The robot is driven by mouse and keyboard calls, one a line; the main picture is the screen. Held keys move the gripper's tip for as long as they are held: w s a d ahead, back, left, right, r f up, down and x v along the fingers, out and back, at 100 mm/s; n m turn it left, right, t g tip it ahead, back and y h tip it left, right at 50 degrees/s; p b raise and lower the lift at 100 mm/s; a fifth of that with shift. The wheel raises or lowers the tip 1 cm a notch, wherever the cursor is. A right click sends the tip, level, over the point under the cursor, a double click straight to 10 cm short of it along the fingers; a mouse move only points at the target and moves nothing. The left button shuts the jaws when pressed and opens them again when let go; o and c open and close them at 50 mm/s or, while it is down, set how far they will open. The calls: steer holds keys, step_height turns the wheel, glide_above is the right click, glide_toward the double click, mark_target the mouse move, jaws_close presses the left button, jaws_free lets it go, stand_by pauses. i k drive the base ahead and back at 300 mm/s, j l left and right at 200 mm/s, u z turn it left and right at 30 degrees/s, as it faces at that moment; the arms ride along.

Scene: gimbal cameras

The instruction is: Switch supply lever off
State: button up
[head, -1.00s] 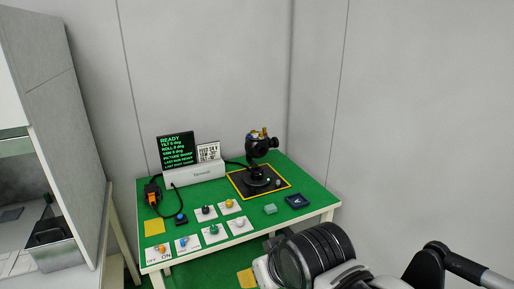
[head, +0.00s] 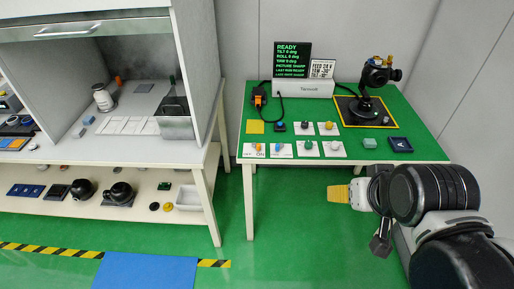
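A small lever with an orange knob (head: 257,147) stands on a white plate (head: 248,154) marked OFF and ON, at the front left corner of the green-topped table. The knob shows above the ON side; its exact tilt is too small to tell. My gripper (head: 352,210) is at the lower right, in front of the table, clear of the lever and well to its right. A yellow end part points left and a dark part hangs below. The arm hides part of the gripper, and its opening does not show clearly.
Beside the lever are several plates with coloured knobs (head: 308,146). Behind stand a white console (head: 303,89), a READY screen (head: 293,59) and a gimbal camera (head: 376,76). A grey cabinet and bench (head: 200,163) stand left. Green floor (head: 285,220) is free before the table.

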mark_target(258, 146)
steer(key=i+l+u, duration=0.35)
steer(key=l, duration=0.25)
steer(key=i+l+u, duration=0.15)
steer(key=l, duration=0.15)
steer(key=i+l+u, duration=0.15)
steer(key=l, duration=0.2)
